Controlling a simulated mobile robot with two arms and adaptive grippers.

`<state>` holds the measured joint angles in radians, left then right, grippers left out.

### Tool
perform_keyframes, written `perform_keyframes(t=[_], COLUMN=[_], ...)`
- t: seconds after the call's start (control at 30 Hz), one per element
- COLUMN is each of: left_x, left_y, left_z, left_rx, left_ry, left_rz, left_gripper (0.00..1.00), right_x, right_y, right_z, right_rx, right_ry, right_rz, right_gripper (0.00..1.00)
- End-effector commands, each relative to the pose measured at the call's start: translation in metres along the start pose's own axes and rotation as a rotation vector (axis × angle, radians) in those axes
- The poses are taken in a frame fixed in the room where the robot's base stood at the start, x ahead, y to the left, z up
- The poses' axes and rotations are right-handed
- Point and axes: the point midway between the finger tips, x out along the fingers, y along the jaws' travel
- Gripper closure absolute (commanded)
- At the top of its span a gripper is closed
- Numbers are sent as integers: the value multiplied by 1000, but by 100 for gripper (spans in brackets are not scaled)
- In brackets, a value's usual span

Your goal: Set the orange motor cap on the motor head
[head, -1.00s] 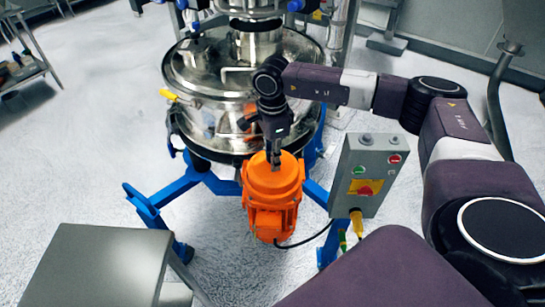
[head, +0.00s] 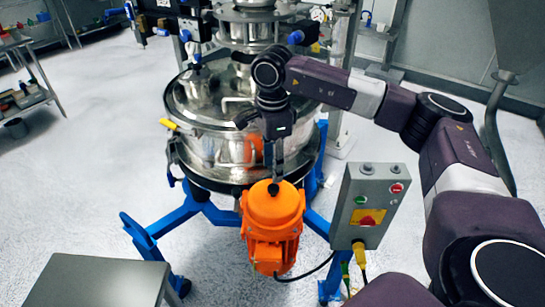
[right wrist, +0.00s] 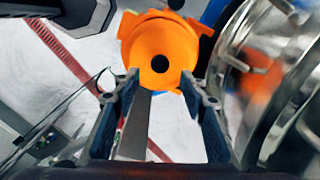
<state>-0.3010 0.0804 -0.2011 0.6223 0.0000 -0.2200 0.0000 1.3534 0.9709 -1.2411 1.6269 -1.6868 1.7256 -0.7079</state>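The orange motor cap (head: 258,205) is a round, domed piece with a dark centre hole. It sits on top of the orange motor (head: 270,252) at the front of the steel sifter. No clear gap shows between them, but I cannot tell whether it is fully seated; the motor head beneath is hidden. My right gripper (head: 277,178) points down just above the cap. In the right wrist view the cap (right wrist: 158,35) lies beyond my parted fingertips (right wrist: 160,74), with nothing held between them. My left gripper is out of view.
The steel sifter (head: 205,105) stands behind the motor on a blue frame (head: 177,213). A grey control box (head: 366,208) stands close to its right. A grey table top (head: 95,280) is at the lower left. Open floor lies left.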

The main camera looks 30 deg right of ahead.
Motion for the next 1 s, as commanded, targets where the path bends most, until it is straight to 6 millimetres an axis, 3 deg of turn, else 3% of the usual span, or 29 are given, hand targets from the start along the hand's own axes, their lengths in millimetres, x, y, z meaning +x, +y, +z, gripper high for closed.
perform_keyframes(t=[0.2, 0.33, 0.9, 1.0], left_x=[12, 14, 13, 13], left_y=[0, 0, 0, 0], left_z=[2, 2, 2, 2], left_rx=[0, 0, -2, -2], left_ry=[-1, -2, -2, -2], left_rz=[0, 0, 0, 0], left_gripper=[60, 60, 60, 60], right_x=[-34, -43, -45, -39], right_y=[-1, 0, 0, 2], right_z=[1, 1, 1, 14], right_rx=[-1, 0, -1, -14], right_ry=[-2, -1, -2, -34], right_rz=[-2, 1, 1, 4], right_gripper=[60, 60, 60, 60])
